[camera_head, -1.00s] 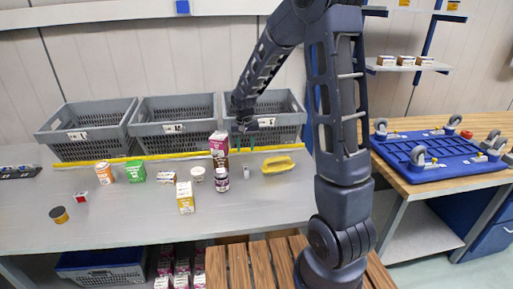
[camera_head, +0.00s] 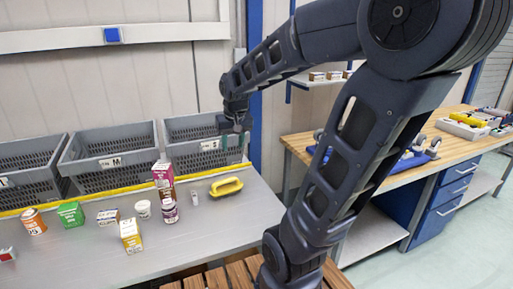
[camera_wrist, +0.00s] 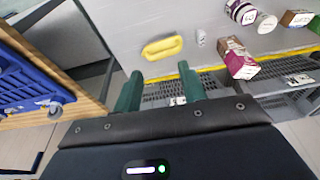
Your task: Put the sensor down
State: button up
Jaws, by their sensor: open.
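A small grey-white piece (camera_head: 194,198), which may be the sensor, stands on the grey table between a dark bottle and a yellow handled tool. It also shows in the wrist view (camera_wrist: 201,38); it is too small to identify for certain. My gripper (camera_head: 232,143) is at the right-hand grey bin, above and behind the small piece and apart from it. In the wrist view my gripper (camera_wrist: 161,80) has two green fingers spread wide, with nothing between them.
The yellow tool (camera_head: 226,186) lies right of the small piece. Grey bins (camera_head: 110,160) line the back. The table's front right is bare. A wooden workbench (camera_head: 455,148) stands right.

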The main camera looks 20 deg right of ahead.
jog(key=s+d+r+t, duration=0.1)
jog(key=s+d, duration=0.3)
jog(key=s, duration=0.6)
jog(key=shift+s+r+t, duration=0.3)
jog(key=shift+s+r, duration=0.1)
jog(key=shift+r, duration=0.3)
